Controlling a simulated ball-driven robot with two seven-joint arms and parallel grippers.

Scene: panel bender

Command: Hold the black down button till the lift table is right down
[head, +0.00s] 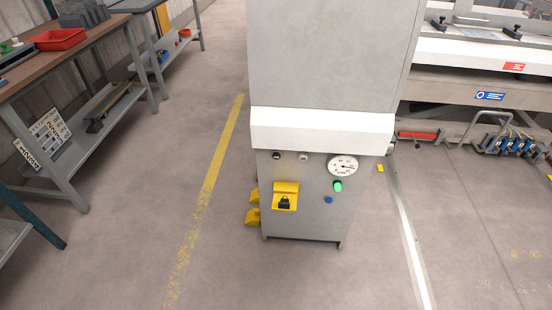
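A grey cabinet (302,225) stands upright in the middle of the head view. On its front, just under a white ledge (322,130), is a small round black button (277,155). A small pale button (303,156) sits to its right. No lift table can be made out for sure. Neither of my grippers is in view, and nothing touches the black button.
The cabinet also carries a round dial (342,166), a green button (338,186), a blue knob (328,200) and a yellow box (285,188). A workbench (90,35) stands left, a large machine (470,90) right. The floor in front is clear.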

